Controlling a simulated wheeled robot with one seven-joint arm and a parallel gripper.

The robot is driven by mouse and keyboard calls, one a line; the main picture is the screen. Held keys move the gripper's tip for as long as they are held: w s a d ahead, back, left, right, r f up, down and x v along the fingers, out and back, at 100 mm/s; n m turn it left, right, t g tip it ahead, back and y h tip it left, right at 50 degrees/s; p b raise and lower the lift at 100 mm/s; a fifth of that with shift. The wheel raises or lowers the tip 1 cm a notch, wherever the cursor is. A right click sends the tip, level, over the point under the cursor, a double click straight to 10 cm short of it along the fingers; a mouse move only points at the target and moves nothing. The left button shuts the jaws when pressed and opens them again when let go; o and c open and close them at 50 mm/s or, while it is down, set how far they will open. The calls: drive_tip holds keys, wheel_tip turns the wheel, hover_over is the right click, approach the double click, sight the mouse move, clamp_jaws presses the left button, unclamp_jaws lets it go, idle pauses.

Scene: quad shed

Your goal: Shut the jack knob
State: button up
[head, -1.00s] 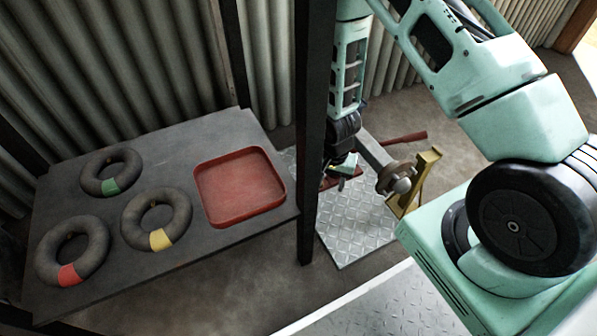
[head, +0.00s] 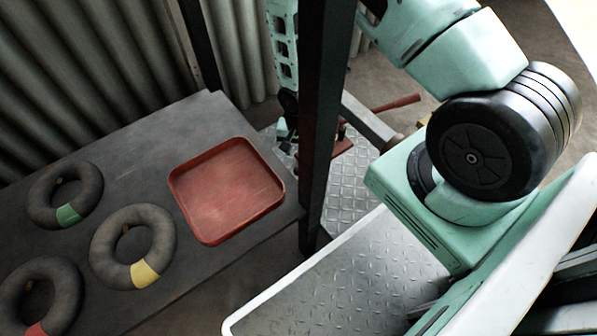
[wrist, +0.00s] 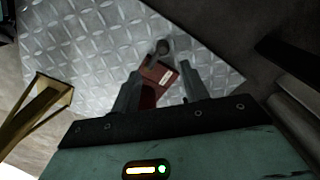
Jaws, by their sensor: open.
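The red jack (wrist: 155,80) lies low over the tread plate in the wrist view, between my fingers. A small dark round piece (wrist: 162,47) at its far end may be the knob; I cannot tell for sure. In the head view only a bit of the red jack (head: 341,141) shows beside the dark post. My gripper (wrist: 160,77) is open, its two fingers either side of the red body, with no visible grip on it. In the head view my gripper (head: 284,131) is left of the post and partly hidden.
A dark upright post (head: 318,120) stands close to my arm. A red bar (head: 397,104) sticks out beyond a grey beam (head: 368,121). A yellow stand (wrist: 42,108) is at the left. A table (head: 140,132) holds a red tray (head: 228,190) and several banded rings.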

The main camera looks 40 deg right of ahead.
wheel_tip(320, 180, down, 10)
drive_tip(key=b, duration=0.5)
